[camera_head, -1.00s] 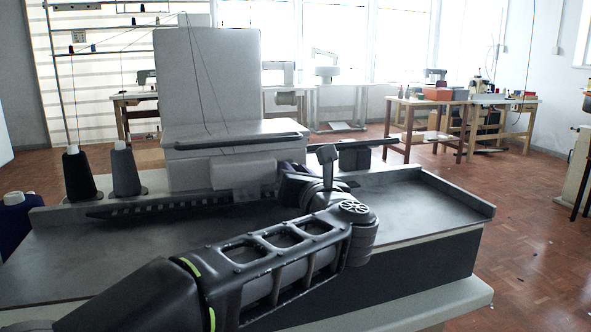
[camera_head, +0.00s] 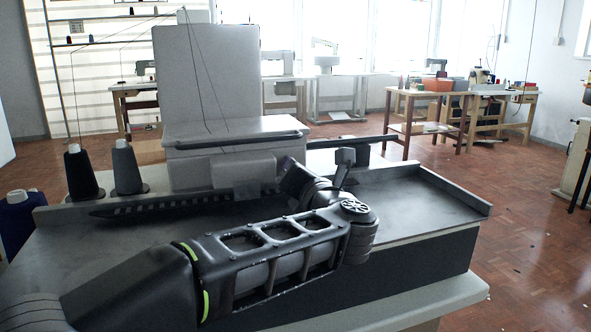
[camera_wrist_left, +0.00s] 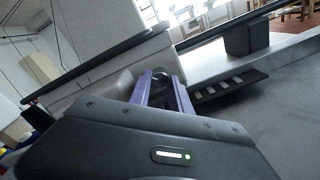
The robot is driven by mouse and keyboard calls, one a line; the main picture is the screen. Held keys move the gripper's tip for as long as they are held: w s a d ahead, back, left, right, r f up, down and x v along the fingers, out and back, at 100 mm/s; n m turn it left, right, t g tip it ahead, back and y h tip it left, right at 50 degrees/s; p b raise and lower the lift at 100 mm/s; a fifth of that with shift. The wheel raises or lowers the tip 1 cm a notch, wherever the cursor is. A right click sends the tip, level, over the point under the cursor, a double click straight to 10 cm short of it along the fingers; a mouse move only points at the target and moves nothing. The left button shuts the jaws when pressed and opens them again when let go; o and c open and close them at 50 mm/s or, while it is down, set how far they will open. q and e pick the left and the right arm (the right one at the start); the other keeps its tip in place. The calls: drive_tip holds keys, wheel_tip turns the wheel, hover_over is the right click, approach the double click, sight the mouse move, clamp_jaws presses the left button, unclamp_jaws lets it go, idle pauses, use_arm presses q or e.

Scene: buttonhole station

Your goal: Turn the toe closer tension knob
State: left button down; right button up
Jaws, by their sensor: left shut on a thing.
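The toe closer machine (camera_head: 225,145) stands on the grey table with a tall pale upright panel and a dark bar along its front. A small dark knob (camera_wrist_left: 160,73) shows in the left wrist view between the purple fingertips, against the machine's pale lower body. My left gripper (camera_wrist_left: 163,84) is shut on this knob. My right gripper is not in view.
Two dark thread cones (camera_head: 126,167) stand left of the machine, with threads running up. A black slotted strip (camera_head: 165,203) lies along the machine's front. The table's right part (camera_head: 425,200) is clear, with a raised rim. Other work tables (camera_head: 430,105) stand far behind.

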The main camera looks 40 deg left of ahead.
use_arm(q)
drive_tip(key=c, duration=1.5)
unclamp_jaws()
drive_tip(key=shift+d, duration=0.1)
drive_tip(key=v, duration=0.7)
drive_tip(key=shift+s+d+p, duration=0.25)
drive_tip(key=shift+p, duration=0.15)
drive_tip(key=shift+o, duration=0.2)
